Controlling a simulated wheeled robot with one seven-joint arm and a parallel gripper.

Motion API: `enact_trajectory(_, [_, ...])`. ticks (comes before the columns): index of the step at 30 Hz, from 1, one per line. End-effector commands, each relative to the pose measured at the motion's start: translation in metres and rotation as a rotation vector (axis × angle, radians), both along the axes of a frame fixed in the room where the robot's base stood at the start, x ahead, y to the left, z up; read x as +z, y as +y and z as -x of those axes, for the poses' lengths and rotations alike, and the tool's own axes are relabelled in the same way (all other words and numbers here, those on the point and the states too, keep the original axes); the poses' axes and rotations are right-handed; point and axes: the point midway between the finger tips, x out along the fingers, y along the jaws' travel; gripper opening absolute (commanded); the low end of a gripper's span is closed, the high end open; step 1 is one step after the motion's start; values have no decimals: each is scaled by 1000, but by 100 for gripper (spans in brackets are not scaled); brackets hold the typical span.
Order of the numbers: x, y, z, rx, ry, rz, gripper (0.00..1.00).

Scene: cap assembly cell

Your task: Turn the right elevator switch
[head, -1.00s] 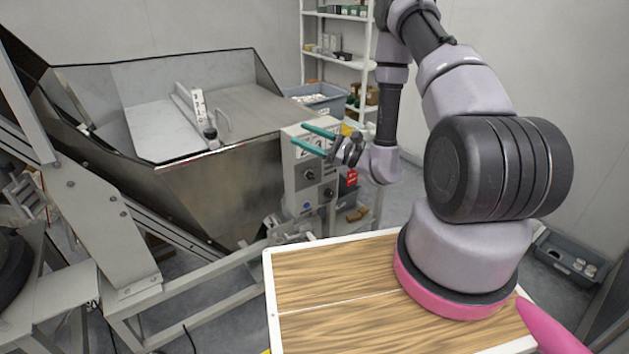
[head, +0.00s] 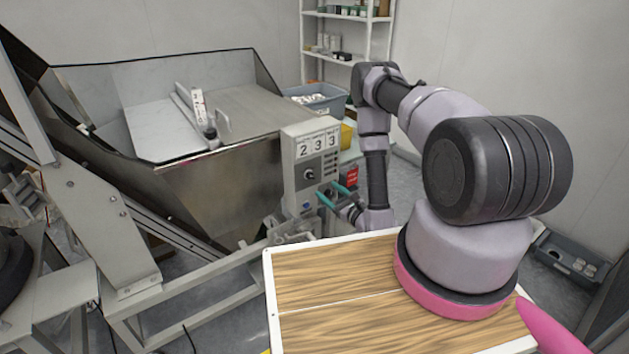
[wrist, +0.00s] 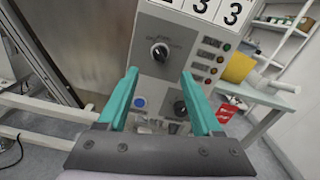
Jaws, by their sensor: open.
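A grey control box (head: 300,150) with the digits 2 3 3 carries two dark rotary switches; no readable label tells which is the right elevator switch. The upper switch (wrist: 160,51) has a pale pointer line and also shows in the head view (head: 310,174). The lower switch (wrist: 180,107) sits below and to the right, beside a blue button (wrist: 139,102), partly behind the right finger. My gripper (wrist: 158,75) is open and empty, its two teal fingers pointing at the panel. In the head view my gripper (head: 335,194) is at the box's lower right, apparently apart from the switches.
A metal hopper (head: 225,185) stands left of the box. Several small indicator lights (wrist: 209,54) line the panel's right side. A red sign (wrist: 227,112) and a yellow container (wrist: 238,67) are to the right. A wooden-topped table (head: 330,300) lies in front.

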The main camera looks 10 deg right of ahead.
Motion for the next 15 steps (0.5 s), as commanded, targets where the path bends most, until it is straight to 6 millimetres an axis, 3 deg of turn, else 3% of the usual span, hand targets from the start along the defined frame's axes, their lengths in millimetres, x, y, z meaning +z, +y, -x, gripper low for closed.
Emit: enact_trajectory(15, [2,25,-55,4,-5,0,67])
